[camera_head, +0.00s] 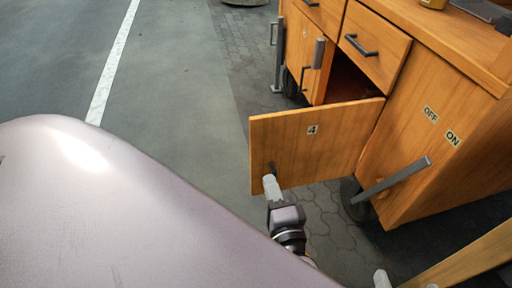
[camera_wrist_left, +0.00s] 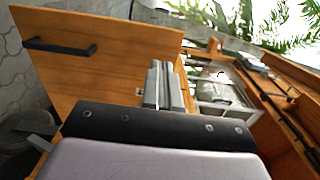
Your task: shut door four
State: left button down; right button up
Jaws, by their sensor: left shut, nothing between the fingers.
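Door four (camera_head: 340,135) is a wooden panel marked "4" that stands swung open from the wooden cabinet. A dark gap shows behind its top edge. My left gripper (camera_head: 271,187) is shut and empty at the door's lower left, on its outer face. A dark bit, perhaps the handle, shows just above its tips; I cannot tell whether they touch. In the left wrist view a wooden panel (camera_wrist_left: 120,50) with a dark bar handle (camera_wrist_left: 60,47) fills the left, and the shut fingers (camera_wrist_left: 163,85) show beside it. Two pale tips at the head view's bottom edge may be my right gripper (camera_head: 406,283).
The cabinet (camera_head: 430,85) carries a drawer (camera_head: 374,42) with a dark handle above the opening. A grey lever (camera_head: 392,180) sticks out by OFF and ON labels. Another small door (camera_head: 304,50) is farther back. Open paved floor (camera_head: 190,90) lies left.

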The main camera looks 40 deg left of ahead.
aim_at(253, 133)
pick_arm(q)
jog(key=b+x, duration=0.3)
jog(key=x, duration=0.9)
jog(key=shift+w+a+r, duration=0.1)
jog(key=shift+a+r, duration=0.05)
jog(key=shift+a, duration=0.1)
jog(key=shift+w+a, duration=0.4)
jog(key=shift+a, duration=0.05)
pick_arm(e)
jog(key=a, duration=0.1)
jog(key=a+y, duration=0.1)
jog(key=y, duration=0.1)
jog(key=shift+w+a+f+m, duration=0.3)
jog(key=shift+w+a+f, duration=0.05)
jog(key=shift+a, duration=0.05)
pick_arm(q)
jog(key=shift+a, duration=0.1)
pick_arm(e)
jog(key=shift+r, duration=0.15)
